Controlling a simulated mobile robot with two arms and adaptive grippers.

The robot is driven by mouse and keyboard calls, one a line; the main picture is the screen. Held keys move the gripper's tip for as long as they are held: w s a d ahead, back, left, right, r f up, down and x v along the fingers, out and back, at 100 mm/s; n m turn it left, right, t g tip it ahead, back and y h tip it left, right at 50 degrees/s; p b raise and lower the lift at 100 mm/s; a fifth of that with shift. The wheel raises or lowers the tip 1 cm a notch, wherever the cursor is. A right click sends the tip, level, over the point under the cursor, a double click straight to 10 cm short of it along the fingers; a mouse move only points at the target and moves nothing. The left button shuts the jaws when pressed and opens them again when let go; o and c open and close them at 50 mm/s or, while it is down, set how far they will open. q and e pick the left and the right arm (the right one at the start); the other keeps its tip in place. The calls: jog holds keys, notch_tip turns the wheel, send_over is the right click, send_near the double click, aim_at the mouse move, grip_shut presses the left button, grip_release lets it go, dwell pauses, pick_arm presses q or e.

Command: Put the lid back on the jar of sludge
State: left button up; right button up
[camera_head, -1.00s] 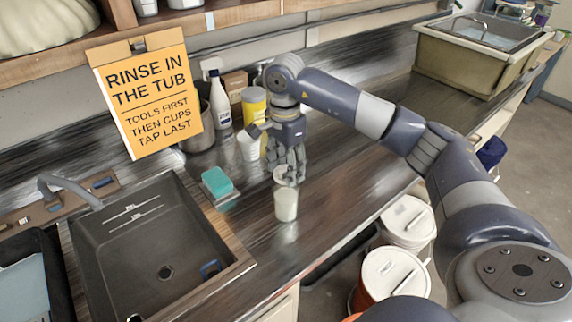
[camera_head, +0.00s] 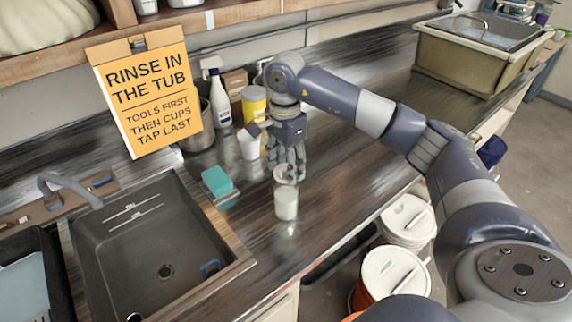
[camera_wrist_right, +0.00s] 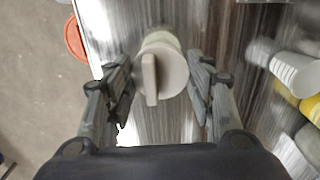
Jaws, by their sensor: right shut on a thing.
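The jar (camera_head: 286,205), a small pale cylinder, stands upright on the counter near its front edge. My right gripper (camera_head: 290,173) points down just behind and above it, shut on the round pale lid (camera_head: 284,175). In the right wrist view the lid (camera_wrist_right: 172,68), with a raised bar handle, sits between the two dark fingers of the gripper (camera_wrist_right: 160,85). A pale part of the jar (camera_wrist_right: 158,40) shows beyond the lid's edge. The lid looks apart from the jar; the exact gap is hard to tell. My left gripper is not in view.
A teal sponge (camera_head: 217,181) and a dark sink (camera_head: 150,245) lie left. A white cup (camera_head: 248,145), yellow canister (camera_head: 254,105) and spray bottle (camera_head: 220,105) stand behind. Lidded buckets (camera_head: 395,272) stand below the front edge. The counter right of the gripper is clear.

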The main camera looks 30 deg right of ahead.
jog(key=shift+f+b, duration=0.9)
dwell(1.2)
dwell(0.3)
jog(key=o, duration=0.9)
jog(key=o, duration=0.5)
jog(key=shift+c, duration=0.2)
jog(key=shift+r, duration=0.15)
jog(key=shift+r+p, duration=2.2)
jog(key=shift+r, duration=1.2)
